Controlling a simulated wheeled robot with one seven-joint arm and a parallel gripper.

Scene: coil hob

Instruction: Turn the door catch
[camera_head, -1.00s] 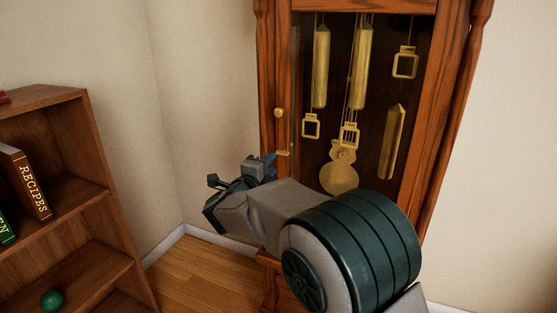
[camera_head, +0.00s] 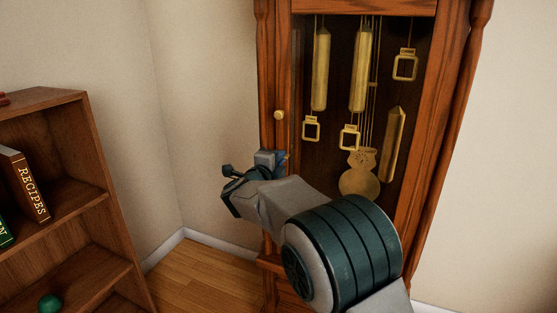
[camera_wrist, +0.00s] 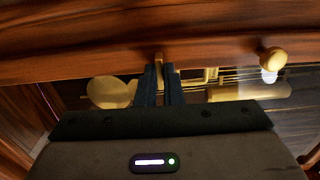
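The door catch (camera_wrist: 159,62) is a small brass piece on the wooden door frame of a tall clock. In the wrist view it stands between the tips of my gripper (camera_wrist: 160,78). The two dark blue fingers lie close on either side of it with only a narrow gap, and appear shut on it. In the head view my gripper (camera_head: 277,158) is at the left edge of the clock door (camera_head: 283,62), below a round brass knob (camera_head: 279,114). There the gripper mostly hides the catch.
Behind the door hang brass weights (camera_head: 320,70) and a pendulum (camera_head: 358,184). In the wrist view the knob (camera_wrist: 273,58) is to the right of my fingers. A bookshelf (camera_head: 70,165) with books stands at the left. Floor (camera_head: 205,270) shows between shelf and clock.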

